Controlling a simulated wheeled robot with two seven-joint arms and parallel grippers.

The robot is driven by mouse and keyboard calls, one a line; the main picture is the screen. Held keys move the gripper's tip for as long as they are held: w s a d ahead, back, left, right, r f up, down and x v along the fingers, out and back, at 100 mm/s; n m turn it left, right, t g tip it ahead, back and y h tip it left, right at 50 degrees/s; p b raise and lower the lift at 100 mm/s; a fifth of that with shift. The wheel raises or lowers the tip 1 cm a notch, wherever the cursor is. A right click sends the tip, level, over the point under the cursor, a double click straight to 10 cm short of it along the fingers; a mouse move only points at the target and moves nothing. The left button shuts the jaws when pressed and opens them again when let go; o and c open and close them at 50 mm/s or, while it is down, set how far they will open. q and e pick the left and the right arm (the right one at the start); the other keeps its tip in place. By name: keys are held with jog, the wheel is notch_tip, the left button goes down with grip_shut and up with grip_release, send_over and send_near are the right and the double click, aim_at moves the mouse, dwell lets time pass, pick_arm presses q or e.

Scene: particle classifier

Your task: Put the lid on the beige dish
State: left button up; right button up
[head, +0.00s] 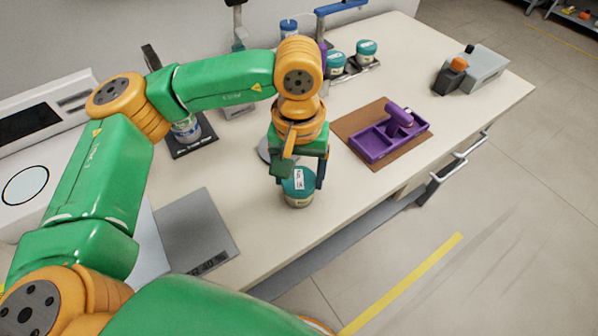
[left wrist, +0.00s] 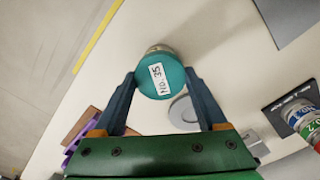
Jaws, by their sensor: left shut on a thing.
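The lid (head: 299,182) is a round teal cap with a white label on top. My left gripper (head: 301,180) is shut on it, one finger on each side. The beige dish (head: 300,202) stands upright on the table directly under the lid. In the left wrist view the lid (left wrist: 160,82) fills the space between the fingertips, its label reading "NO. 35". Only a thin strip of the dish (left wrist: 158,48) shows past its edge there. The lid looks level and at the dish's rim; I cannot tell whether it is fully seated. My right gripper is out of view.
A grey round disc (left wrist: 183,110) lies close to the dish. A purple tray (head: 372,148) on a brown mat is to the right. Two teal-lidded jars (head: 366,50) stand at the back. A grey plate (head: 195,230) lies to the left. The table's front edge is close to the dish.

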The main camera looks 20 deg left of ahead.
pick_arm(q)
jog(key=shift+f, duration=0.25)
jog(key=o, duration=1.3)
jog(key=shift+c, duration=0.2)
jog(key=shift+r, duration=0.15)
